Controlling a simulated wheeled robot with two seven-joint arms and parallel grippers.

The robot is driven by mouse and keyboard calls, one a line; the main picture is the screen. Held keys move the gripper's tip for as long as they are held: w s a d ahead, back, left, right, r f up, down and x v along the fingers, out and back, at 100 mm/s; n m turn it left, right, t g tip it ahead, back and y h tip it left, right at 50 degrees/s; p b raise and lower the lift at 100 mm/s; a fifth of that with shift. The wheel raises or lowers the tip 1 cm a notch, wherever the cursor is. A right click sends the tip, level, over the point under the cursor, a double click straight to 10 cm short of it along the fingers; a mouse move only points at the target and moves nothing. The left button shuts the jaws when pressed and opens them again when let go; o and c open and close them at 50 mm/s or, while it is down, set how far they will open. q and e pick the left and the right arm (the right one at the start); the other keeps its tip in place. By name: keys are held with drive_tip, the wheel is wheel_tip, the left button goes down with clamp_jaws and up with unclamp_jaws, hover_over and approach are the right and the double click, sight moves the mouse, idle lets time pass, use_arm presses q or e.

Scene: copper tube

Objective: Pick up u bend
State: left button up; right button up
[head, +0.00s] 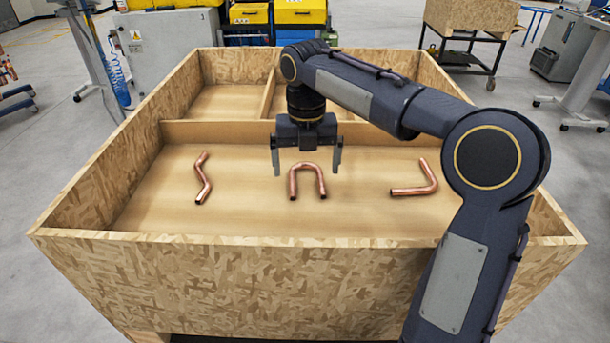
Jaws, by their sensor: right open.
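The u bend (294,180), a copper tube bent into a U, lies in the front compartment of the wooden crate (300,255). Its curve points to the back and its two ends point to the front. My right gripper (306,171) points down with its fingers wide open, one on each side of the u bend in the picture. The gripper is empty. I cannot tell exactly how high the fingertips are above the crate floor. My left gripper is not in view.
A bent copper tube (203,180) lies to the left of the u bend, and an L-shaped copper tube (418,188) lies to the right. Crate walls surround the front compartment, and a low divider (215,131) closes its back. The back compartments look empty where visible.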

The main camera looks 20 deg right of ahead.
sight(307, 190)
wheel_tip(307, 190, down, 4)
drive_tip(key=shift+d+f, duration=0.15)
drive_tip(key=shift+f, duration=0.1)
drive_tip(key=shift+c, duration=0.2)
drive_tip(key=c, duration=1.1)
drive_tip(key=shift+o, duration=0.2)
drive_tip(key=shift+r, duration=0.15)
